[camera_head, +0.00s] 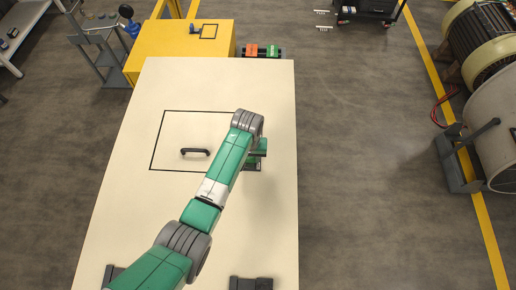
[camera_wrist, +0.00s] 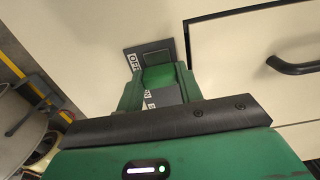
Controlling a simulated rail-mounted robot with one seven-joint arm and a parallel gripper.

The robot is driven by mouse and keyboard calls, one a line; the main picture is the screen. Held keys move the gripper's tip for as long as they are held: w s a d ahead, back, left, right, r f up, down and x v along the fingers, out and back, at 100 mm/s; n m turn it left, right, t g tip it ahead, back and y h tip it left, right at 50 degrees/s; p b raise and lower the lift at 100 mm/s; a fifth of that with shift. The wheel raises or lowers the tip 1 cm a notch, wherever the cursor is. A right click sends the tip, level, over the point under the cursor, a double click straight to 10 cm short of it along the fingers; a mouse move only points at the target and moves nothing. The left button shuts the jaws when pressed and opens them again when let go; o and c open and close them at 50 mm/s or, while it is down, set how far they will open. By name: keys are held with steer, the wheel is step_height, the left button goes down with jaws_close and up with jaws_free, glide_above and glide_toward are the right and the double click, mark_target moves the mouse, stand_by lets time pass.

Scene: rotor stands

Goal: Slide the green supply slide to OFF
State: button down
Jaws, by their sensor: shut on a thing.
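The green supply slide (camera_wrist: 158,76) sits on a dark plate (camera_wrist: 150,53) with white lettering. One label (camera_wrist: 133,62) reads OFF beside the plate's far end; another nearer the palm is partly hidden. My gripper (camera_wrist: 160,82) has its two green fingers on either side of the slide, shut on it. A strip of dark plate shows beyond the slide. In the head view my gripper (camera_head: 258,154) is at the right side of the pale panel top, and my arm hides the slide.
A dark handle (camera_head: 195,152) stands on a black-outlined cover on the pale panel (camera_head: 120,210). A yellow cabinet (camera_head: 165,60) is behind it. A large drum (camera_head: 495,120) stands at the right. Floor between the panel and drum is clear.

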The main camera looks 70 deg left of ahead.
mark_target(250, 159)
steer(key=shift+d, duration=0.1)
steer(key=c, duration=0.9)
jaws_free()
steer(key=shift+d, duration=0.15)
steer(key=shift+r, duration=0.1)
step_height(250, 159, up, 8)
steer(key=shift+f, duration=0.2)
